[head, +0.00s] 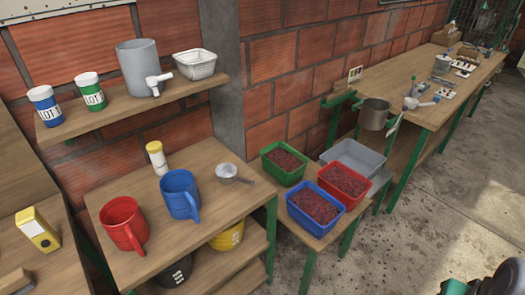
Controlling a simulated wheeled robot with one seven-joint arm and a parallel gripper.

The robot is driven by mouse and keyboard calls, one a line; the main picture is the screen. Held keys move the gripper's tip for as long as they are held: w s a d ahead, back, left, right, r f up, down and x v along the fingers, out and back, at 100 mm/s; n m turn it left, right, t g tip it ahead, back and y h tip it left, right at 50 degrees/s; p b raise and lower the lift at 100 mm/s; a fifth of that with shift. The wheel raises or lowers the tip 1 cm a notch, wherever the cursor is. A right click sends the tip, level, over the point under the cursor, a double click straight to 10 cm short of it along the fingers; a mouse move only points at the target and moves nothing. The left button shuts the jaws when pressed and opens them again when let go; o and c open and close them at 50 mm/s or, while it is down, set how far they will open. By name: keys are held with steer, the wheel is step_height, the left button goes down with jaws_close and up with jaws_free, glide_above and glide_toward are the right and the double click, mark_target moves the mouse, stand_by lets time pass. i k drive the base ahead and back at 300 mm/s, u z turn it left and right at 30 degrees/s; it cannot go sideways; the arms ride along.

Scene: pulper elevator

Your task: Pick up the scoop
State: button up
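The scoop (227,172) is a small grey metal cup with a short handle that points right. It rests on the wooden table (130,258), near its back right corner. It stands to the right of the blue jug (179,193), apart from it. Nothing is touching the scoop. A dark part, which looks like a piece of my arm, shows at the bottom right corner, far from the scoop. I cannot make out my gripper's fingers in the head view.
A red jug (122,224) and a yellow-capped white bottle (156,157) share the table. A shelf (130,108) hangs above, holding a grey pitcher (139,62). Crates of red cherries, such as the green crate (284,163), stand to the right. Concrete floor (440,225) is open at right.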

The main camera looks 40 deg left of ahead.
mark_target(225, 173)
steer(key=i, duration=1.8)
steer(key=u, duration=5.25)
